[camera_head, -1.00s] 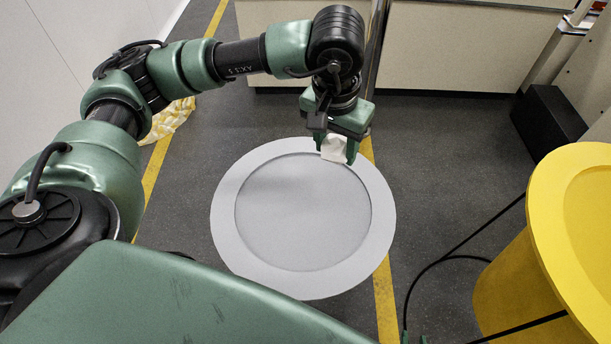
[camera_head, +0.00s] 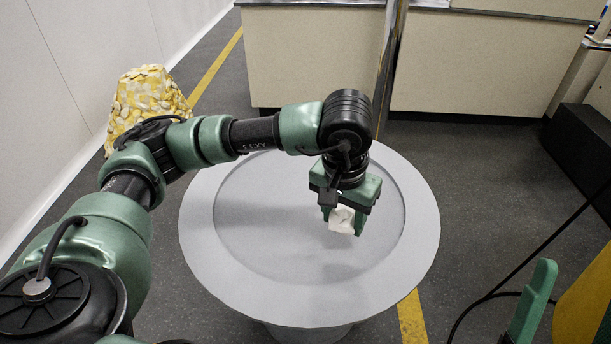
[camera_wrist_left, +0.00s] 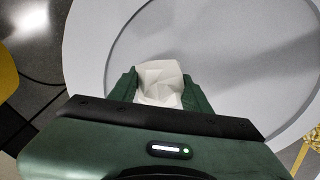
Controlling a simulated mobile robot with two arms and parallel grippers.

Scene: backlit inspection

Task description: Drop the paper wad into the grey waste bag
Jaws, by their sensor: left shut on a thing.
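My left gripper (camera_head: 343,222) is shut on the white, crumpled paper wad (camera_head: 342,219). The wad also shows between the green fingers in the left wrist view (camera_wrist_left: 160,82). The grey waste bag (camera_head: 205,262) looks like a large round body with a broad flat rim and a sunken grey middle. In the head view the gripper and wad appear over the right part of that middle. Their exact height above it is hard to tell. My right gripper (camera_head: 570,312) shows only partly at the lower right, its green fingers apart with nothing visible between them.
A yellow round container (camera_head: 585,295) is partly in view at the lower right, with black cables (camera_head: 520,265) beside it. A yellow and white patterned object (camera_head: 148,98) stands by the left wall. Cream cabinets (camera_head: 480,65) and a metal pole (camera_head: 390,70) are behind.

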